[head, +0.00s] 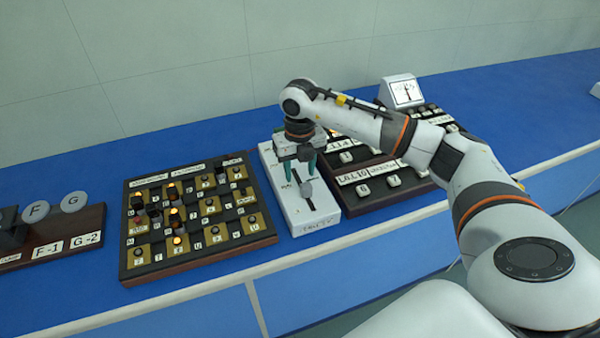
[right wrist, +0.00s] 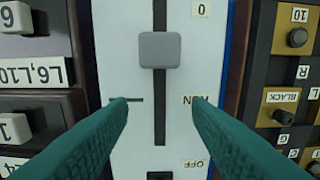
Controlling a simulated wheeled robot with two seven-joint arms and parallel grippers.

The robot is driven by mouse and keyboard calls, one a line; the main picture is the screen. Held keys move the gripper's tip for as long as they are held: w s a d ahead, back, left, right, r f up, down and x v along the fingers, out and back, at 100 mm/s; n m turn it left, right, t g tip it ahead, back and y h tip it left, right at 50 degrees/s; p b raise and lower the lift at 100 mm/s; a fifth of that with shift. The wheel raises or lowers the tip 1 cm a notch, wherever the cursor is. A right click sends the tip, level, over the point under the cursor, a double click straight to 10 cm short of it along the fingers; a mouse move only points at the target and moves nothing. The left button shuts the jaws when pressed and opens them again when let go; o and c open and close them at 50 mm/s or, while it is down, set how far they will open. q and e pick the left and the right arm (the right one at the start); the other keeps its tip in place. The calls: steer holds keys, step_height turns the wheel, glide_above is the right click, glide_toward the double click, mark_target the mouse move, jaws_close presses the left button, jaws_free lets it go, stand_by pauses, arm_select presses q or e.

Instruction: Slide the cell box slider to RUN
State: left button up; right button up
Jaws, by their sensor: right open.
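The white cell box (head: 323,208) is a narrow panel with a dark slot along its length. Its grey slider knob (head: 306,189) also shows in the right wrist view (right wrist: 160,50), in the slot between the 0 label (right wrist: 201,10) and the upside-down RUN label (right wrist: 190,100). The OFF label (right wrist: 194,163) is further down that view. My right gripper (right wrist: 160,104) is open and empty over the slot, its teal fingers on either side of it around RUN level. The knob stands apart from the fingertips, on the 0 side. My left gripper is out of view.
A dark panel with lit lamps and black knobs (head: 195,213) stands close on the left, and a dark panel with pale keys (head: 375,180) close on the right. A white meter (head: 402,92) stands behind. The blue bench (head: 90,160) is bare behind the left panel.

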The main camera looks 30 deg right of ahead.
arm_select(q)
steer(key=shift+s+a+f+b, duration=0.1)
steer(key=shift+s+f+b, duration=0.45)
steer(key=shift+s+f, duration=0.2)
arm_select(e)
step_height(320, 180, up, 10)
steer(key=shift+w, duration=0.15)
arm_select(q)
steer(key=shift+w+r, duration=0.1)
arm_select(e)
steer(key=shift+r, duration=0.15)
steer(key=shift+c, duration=0.4)
